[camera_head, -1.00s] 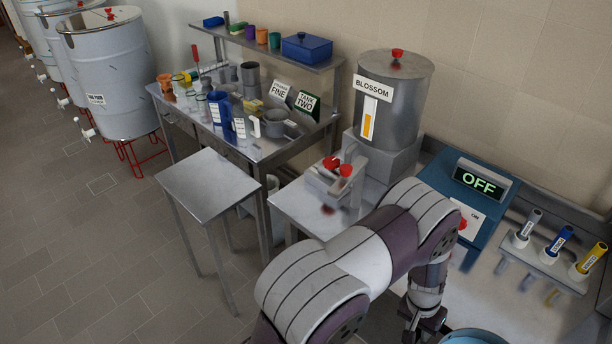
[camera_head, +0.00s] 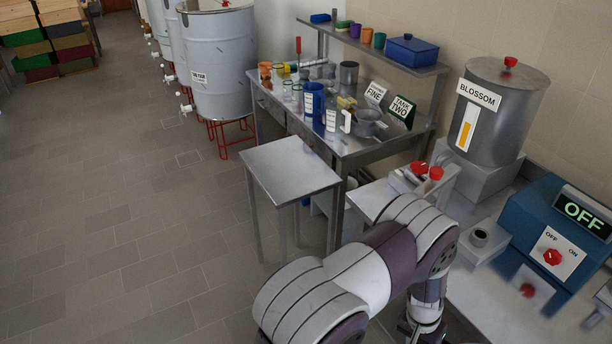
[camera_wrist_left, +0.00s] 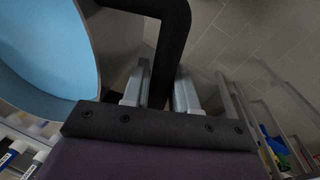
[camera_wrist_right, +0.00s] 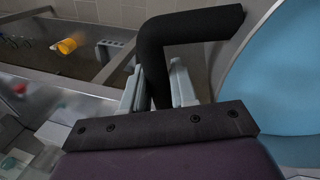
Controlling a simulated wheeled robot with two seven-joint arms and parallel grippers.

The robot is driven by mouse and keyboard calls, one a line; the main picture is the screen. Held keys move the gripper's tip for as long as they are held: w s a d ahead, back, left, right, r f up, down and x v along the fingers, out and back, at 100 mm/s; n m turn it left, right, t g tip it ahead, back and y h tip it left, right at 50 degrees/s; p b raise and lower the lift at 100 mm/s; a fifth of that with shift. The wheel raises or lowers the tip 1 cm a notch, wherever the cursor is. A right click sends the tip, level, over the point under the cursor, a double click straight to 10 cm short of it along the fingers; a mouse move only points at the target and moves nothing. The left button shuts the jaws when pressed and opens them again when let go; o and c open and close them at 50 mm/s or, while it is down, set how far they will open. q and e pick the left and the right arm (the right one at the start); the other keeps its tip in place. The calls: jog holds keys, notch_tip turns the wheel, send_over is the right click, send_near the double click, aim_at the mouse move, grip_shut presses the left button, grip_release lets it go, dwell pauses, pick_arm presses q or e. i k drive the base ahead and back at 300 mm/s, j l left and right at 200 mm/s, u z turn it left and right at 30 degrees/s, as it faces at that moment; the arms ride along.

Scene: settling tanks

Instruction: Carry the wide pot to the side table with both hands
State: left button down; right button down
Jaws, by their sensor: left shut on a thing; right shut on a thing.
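The wide pot has a light blue inside and shows in the left wrist view (camera_wrist_left: 45,50) and the right wrist view (camera_wrist_right: 285,85); the head view does not show it. My left gripper (camera_wrist_left: 160,90) is shut on one black bent handle of the pot. My right gripper (camera_wrist_right: 158,88) is shut on the other black handle. In the head view my left arm reaches in at the bottom, its hand cut by the lower edge. A small bare steel side table (camera_head: 290,168) stands left of that arm. The pot's contents are not visible.
A cluttered workbench (camera_head: 345,150) stands behind the small table. At right are the "BLOSSOM" tank (camera_head: 510,115) and a blue switch box (camera_head: 545,235) reading OFF. White drums (camera_head: 220,65) on red stands are at back left. The tiled floor (camera_head: 130,230) at left is open.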

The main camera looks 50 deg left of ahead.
aim_at(295, 173)
jog(key=u, duration=0.5)
jog(key=i+j+u, duration=0.1)
jog(key=u, duration=0.35)
jog(key=i+u, duration=0.1)
jog(key=u, duration=0.9)
jog(key=i+l, duration=0.15)
jog(key=i, duration=0.3)
jog(key=i+l, duration=0.15)
jog(key=i, duration=0.3)
jog(key=i+l+u, duration=0.1)
jog(key=i, duration=0.35)
jog(key=i+l, duration=0.3)
jog(key=i, duration=0.6)
